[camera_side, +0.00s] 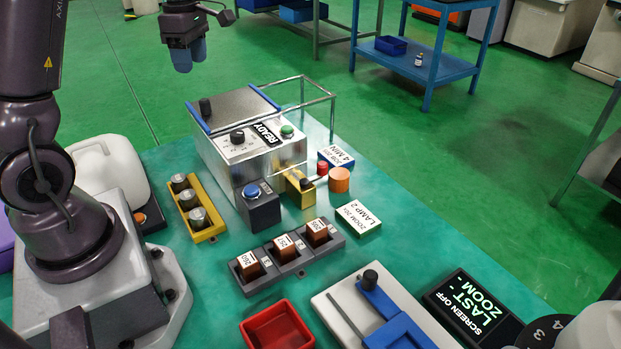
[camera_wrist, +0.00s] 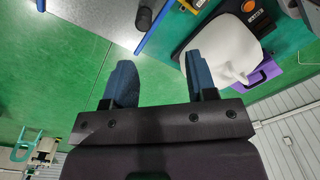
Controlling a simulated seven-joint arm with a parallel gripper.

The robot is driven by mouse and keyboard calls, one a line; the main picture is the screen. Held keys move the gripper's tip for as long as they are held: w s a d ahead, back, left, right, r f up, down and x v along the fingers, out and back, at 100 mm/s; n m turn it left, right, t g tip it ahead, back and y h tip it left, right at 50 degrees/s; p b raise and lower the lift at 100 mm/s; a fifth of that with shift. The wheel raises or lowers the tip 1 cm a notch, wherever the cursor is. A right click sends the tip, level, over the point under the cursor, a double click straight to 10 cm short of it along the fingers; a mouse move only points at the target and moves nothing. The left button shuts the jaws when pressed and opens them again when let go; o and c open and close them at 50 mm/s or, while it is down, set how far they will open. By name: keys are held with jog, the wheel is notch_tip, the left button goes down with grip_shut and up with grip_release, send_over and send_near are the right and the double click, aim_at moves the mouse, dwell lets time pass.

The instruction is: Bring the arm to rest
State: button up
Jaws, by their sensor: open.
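My gripper (camera_side: 189,54) hangs at the top of the side view, above and behind the metal machine box, with its blue fingers pointing down. It is apart from everything on the table. In the wrist view my gripper (camera_wrist: 160,82) shows two blue fingers spread apart with nothing between them. The green floor and a table edge lie beyond the fingers.
The machine box (camera_side: 225,155) with a wire frame and a READY label stands mid-table. A yellow rack (camera_side: 205,233), a grey block holder (camera_side: 262,284), a red tray (camera_side: 262,322) and a white-and-blue fixture (camera_side: 330,310) stand nearer.

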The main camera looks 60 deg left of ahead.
jog(key=s+d+r+m+t, duration=0.2)
jog(key=d+m, duration=0.7)
jog(key=s+d+r+m+t, duration=0.2)
jog(key=s+d+r+m, duration=0.1)
jog(key=d+m, duration=0.6)
jog(key=s+d+r+m+t, duration=0.1)
jog(key=s+d+r+m, duration=0.2)
jog(key=d+m, duration=0.6)
jog(key=shift+d+t, duration=0.15)
jog(key=shift+t, duration=0.25)
jog(key=shift+s, duration=0.1)
